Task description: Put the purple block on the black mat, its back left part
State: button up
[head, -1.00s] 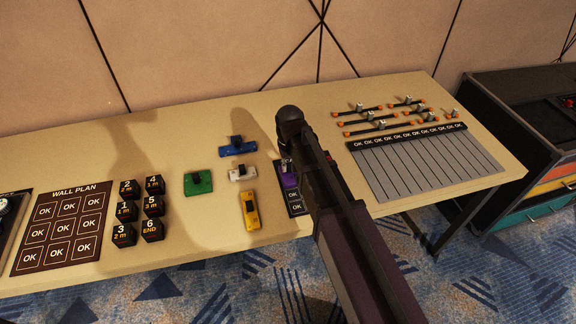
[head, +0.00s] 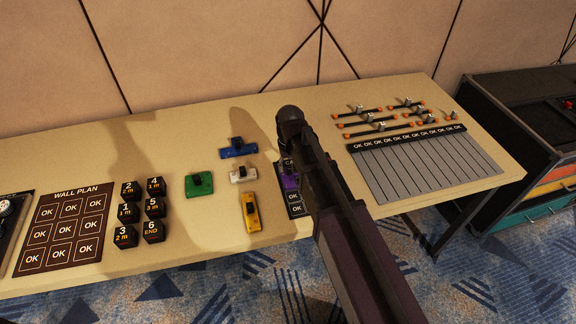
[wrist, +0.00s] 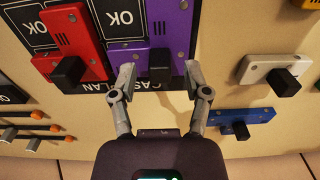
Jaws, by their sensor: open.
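The purple block (wrist: 176,28) lies on the black mat (wrist: 124,22) in the wrist view, over its back left part. The block's black knob points up between the fingertips of my gripper (wrist: 160,78). The fingers are spread to either side of the knob, with a gap visible on both sides. In the head view, part of the purple block (head: 290,183) and the front left cells of the black mat (head: 296,208) show beside my arm. My fingertips are hidden there behind the arm.
A red block (wrist: 72,38) lies on the mat beside the purple one. White (head: 242,174), blue (head: 238,148), green (head: 198,184) and yellow (head: 250,212) blocks stand left of the mat. A grey slatted board (head: 425,166) lies to the right. Bare tabletop (head: 195,235) shows in front.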

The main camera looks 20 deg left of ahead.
aim_at(290, 166)
notch_tip(290, 166, up, 11)
jog(key=p, duration=1)
jog(key=shift+p, duration=0.35)
jog(key=shift+r, duration=0.1)
jog(key=shift+d, duration=0.1)
dwell(0.4)
jog(key=s+d+m, duration=0.2)
jog(key=d+m, duration=0.1)
jog(key=d, duration=1.5)
jog(key=s+d+m, duration=0.3)
jog(key=d, duration=1.5)
jog(key=shift+s, duration=0.3)
